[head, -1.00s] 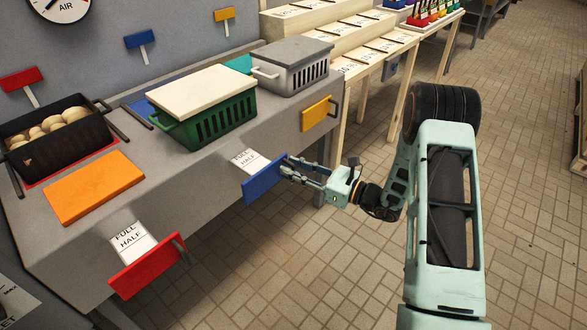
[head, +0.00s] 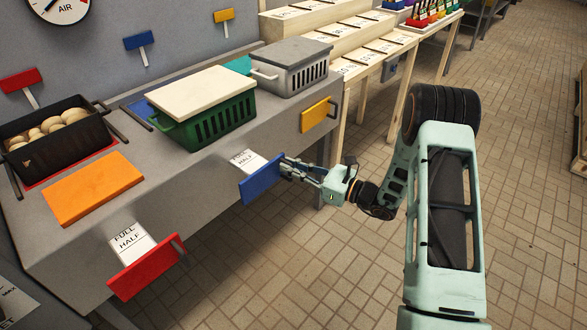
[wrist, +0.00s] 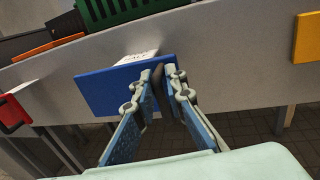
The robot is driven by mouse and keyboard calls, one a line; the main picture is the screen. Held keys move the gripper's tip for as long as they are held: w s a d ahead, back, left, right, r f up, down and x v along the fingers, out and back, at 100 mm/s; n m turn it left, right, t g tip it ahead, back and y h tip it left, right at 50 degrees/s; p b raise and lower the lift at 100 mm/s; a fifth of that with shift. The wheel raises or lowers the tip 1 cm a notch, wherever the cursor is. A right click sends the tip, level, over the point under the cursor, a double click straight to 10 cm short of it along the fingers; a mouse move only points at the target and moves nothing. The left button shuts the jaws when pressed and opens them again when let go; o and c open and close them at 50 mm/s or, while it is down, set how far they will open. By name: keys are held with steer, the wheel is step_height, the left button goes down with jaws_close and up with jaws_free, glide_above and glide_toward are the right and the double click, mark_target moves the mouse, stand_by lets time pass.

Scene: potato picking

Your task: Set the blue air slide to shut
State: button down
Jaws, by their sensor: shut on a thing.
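The blue air slide (head: 260,180) sticks out a little from the bench front, with part of its white FULL/HALF plate (head: 249,161) showing behind the blue face. My gripper (head: 287,170) is shut on the slide's handle at the right end of the face. In the wrist view the blue slide (wrist: 118,87) lies ahead, and my two fingers (wrist: 163,85) close around its dark handle. The fingers hide most of the handle.
The red slide (head: 147,265) is pulled out at the left, its FULL and HALF marks showing. The yellow slide (head: 316,114) sits against the bench front at the right. A green crate (head: 212,122) with a pale lid stands on the bench above. The floor in front is clear.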

steer(key=b+x, duration=0.1)
steer(key=x, duration=0.4)
steer(key=w+b+x, duration=0.1)
steer(key=x, duration=0.3)
steer(key=shift+w+a, duration=0.1)
steer(key=c, duration=2.1)
jaws_free()
steer(key=shift+a, duration=0.15)
steer(key=shift+w, duration=0.1)
